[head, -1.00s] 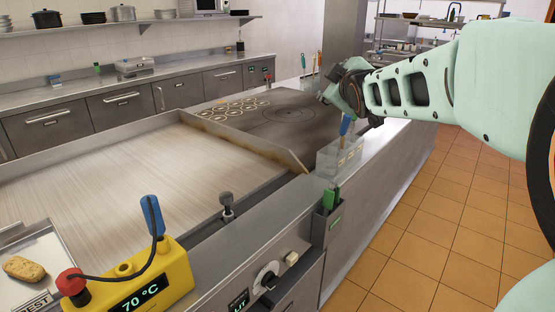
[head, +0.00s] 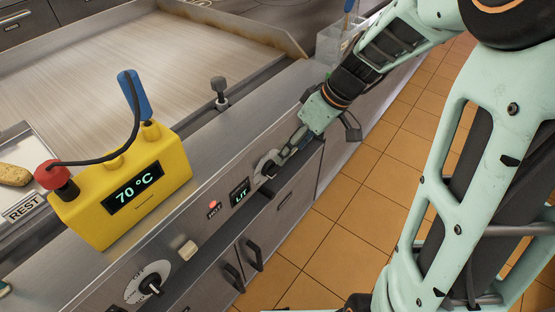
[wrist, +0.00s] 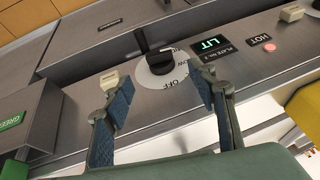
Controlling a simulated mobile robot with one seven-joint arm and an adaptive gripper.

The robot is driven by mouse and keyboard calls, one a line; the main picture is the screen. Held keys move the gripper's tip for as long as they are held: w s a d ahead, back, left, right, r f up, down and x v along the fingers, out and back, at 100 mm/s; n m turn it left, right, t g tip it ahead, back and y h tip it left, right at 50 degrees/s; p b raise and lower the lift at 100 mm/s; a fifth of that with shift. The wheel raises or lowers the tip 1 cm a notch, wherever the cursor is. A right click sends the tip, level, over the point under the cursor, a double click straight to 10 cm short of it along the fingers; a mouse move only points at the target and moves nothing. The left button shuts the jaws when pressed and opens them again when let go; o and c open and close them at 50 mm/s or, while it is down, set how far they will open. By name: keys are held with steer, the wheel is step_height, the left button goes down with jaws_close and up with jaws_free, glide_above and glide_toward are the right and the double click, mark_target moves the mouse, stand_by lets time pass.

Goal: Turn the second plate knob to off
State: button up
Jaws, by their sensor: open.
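The plate knob (wrist: 157,60) is black on a white dial (wrist: 160,78) on the steel front panel, beside a label reading PLATE No.2 and a green LIT display (wrist: 207,46). OFF is printed on the dial's near side in the wrist view. The knob's exact pointer setting is hard to read. My gripper (wrist: 160,82) is open, with one finger on each side of the dial and the knob a little beyond the fingertips. In the head view my gripper (head: 281,158) is at the dial (head: 264,166) and partly covers it.
Another knob (head: 150,284) sits on the panel nearer the camera, by a cream switch (head: 187,249). A red HOT lamp (head: 213,204) glows. A yellow 70 °C box (head: 130,195) stands on the counter's edge. Drawer handles (head: 254,255) stick out below.

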mark_target(276, 170)
steer(key=b+x, duration=0.1)
steer(key=x, duration=0.8)
steer(key=shift+w+f, duration=0.1)
steer(key=shift+f, duration=0.15)
steer(key=c, duration=1.2)
steer(key=shift+o, duration=0.2)
